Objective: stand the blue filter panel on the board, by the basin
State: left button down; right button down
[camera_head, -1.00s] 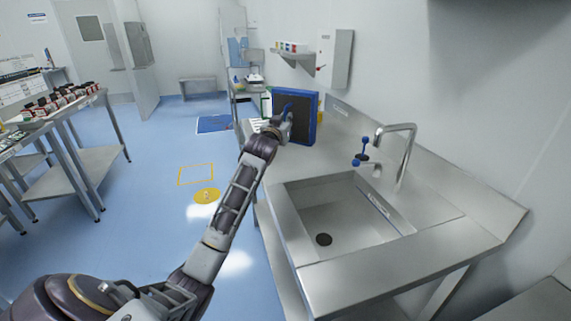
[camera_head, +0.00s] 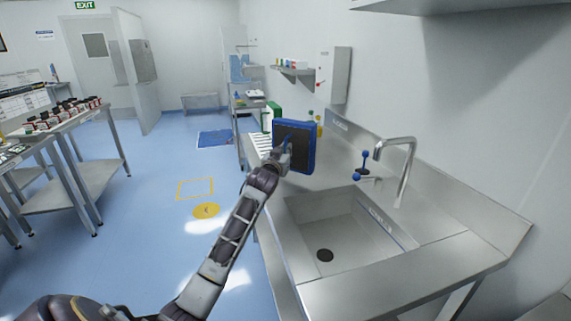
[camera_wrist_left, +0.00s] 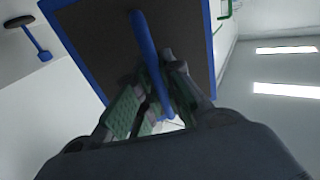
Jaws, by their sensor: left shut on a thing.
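The blue filter panel (camera_head: 298,147) has a blue frame and a dark face. It is upright, over or on the steel counter behind the basin (camera_head: 345,228); I cannot tell whether its lower edge touches. My left gripper (camera_head: 284,150) is shut on the panel's blue handle bar. In the left wrist view the fingers (camera_wrist_left: 152,108) close around the blue bar (camera_wrist_left: 150,60), with the dark panel face (camera_wrist_left: 100,35) beyond. A white ribbed board (camera_head: 260,146) lies on the counter left of the panel, partly hidden by it. My right gripper is not in view.
A curved tap (camera_head: 400,160) with blue handles stands at the basin's back right. Bottles (camera_head: 318,122) and a green-edged item (camera_head: 271,114) stand behind the panel. A wall shelf (camera_head: 295,69) hangs above. The counter between panel and basin is clear.

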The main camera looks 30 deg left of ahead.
pick_arm(q)
jog(key=shift+f, duration=1.4)
jog(key=shift+f+b, duration=0.3)
jog(key=shift+f, duration=0.35)
jog(key=c, duration=1.5)
grip_release()
jog(key=shift+c, duration=0.2)
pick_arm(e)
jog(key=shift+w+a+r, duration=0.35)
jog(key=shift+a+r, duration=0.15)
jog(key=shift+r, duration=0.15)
